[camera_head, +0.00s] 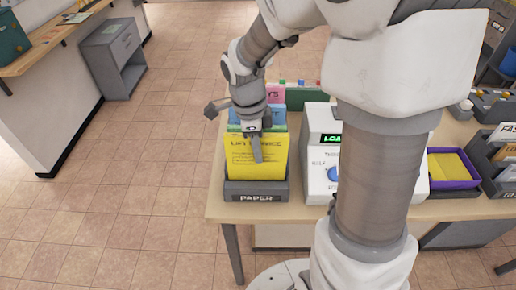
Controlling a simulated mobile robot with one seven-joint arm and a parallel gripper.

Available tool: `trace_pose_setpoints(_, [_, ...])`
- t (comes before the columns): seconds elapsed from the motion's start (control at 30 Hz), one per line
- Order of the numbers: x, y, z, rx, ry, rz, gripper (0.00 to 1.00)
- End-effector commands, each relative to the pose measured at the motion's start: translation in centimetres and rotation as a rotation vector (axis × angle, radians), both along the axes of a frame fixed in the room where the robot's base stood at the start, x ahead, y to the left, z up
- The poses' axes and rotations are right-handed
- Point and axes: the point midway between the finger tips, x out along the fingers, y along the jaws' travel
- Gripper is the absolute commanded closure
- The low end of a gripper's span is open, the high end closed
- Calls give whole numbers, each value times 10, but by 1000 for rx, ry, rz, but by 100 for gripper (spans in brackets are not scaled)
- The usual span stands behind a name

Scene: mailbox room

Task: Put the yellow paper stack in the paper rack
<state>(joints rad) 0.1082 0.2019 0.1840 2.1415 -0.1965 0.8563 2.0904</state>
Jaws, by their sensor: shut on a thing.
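The yellow paper stack (239,164) stands upright at the front of the dark paper rack (240,196), whose front label reads PAPER. Its lower edge is hidden behind the rack's front wall. My gripper (256,152) points down over the upper part of the yellow stack and is shut on it, with one finger showing against its front face. Green, blue and pink sheets (275,93) stand upright behind the yellow one. My gripper and arm hide parts of these sheets.
A white device (319,160) with a green display and blue knob stands just right of the rack. A purple tray (452,168) with yellow contents and dark organisers lie further right. The table's left edge (212,200) is close to the rack.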

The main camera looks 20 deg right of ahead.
Motion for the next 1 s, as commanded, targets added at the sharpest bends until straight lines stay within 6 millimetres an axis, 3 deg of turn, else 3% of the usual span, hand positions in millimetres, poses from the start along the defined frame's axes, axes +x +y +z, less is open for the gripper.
trace_pose_setpoints(0.37, [0, 0, -4, 0, -1, 0, 100])
trace_pose_setpoints(1.0, [0, 0, -47, 0, -1, 0, 100])
